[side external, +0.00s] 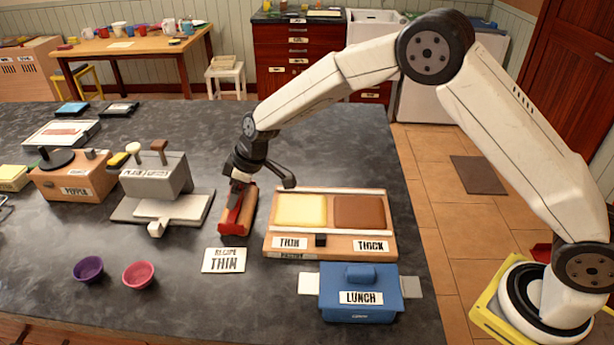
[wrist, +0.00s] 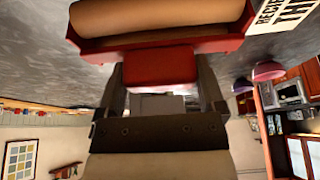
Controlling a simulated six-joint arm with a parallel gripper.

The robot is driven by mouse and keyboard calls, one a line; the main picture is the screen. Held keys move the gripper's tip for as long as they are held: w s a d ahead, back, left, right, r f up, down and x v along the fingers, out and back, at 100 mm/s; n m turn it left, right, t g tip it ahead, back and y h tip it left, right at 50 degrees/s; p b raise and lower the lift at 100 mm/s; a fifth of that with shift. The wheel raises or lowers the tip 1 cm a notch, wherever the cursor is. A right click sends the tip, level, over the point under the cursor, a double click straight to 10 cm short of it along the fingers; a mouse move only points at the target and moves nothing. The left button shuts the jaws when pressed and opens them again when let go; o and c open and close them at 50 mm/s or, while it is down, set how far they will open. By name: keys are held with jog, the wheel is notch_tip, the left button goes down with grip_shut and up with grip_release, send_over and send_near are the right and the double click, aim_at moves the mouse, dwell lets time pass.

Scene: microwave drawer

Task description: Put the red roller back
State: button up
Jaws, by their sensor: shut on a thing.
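The red roller (side external: 232,221) has a red frame with a tan cylinder. It is between the grey press and the two-colour board, at or just above the counter; I cannot tell if it touches. My gripper (side external: 241,181) points down and is shut on the roller's red handle. In the wrist view the roller (wrist: 160,20) spans the top, with its red handle block between the two fingers of my gripper (wrist: 160,72). The board (side external: 382,245) to the right holds a yellow slab over "THIN" and a brown slab over "THICK".
A "RECIPE THIN" card (side external: 224,260) lies in front of the roller. A blue "LUNCH" box (side external: 358,300) stands in front of the board. The grey press (side external: 155,175), a "PEPPER" box (side external: 75,190) and purple (side external: 88,268) and pink (side external: 138,273) bowls are left. Counter behind the roller is clear.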

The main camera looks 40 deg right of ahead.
jog(key=o, duration=1.2)
jog(key=shift+s+d+f, duration=0.2)
jog(key=shift+s+f, duration=0.05)
jog(key=shift+f, duration=0.3)
jog(key=shift+o, duration=0.2)
jog(key=shift+r, duration=1)
jog(key=v, duration=1.1)
jog(key=shift+r, duration=0.35)
jog(key=shift+w, duration=0.1)
jog(key=s+d+f+m+h, duration=0.1)
jog(key=s+d+f+m, duration=0.1)
jog(key=s+d, duration=0.3)
jog(key=s+d+f+m+h, duration=0.1)
jog(key=s+d+f+m, duration=0.2)
jog(key=s, duration=0.8)
jog(key=s+d+f+m+h, duration=0.1)
jog(key=s+d+m, duration=0.3)
jog(key=s, duration=0.5)
jog(key=shift+d+f+g, duration=0.2)
jog(key=shift+d+f, duration=0.2)
jog(key=shift+d, duration=0.3)
jog(key=shift+d+f+g, duration=0.2)
jog(key=shift+d+f, duration=0.25)
jog(key=shift+d, duration=0.25)
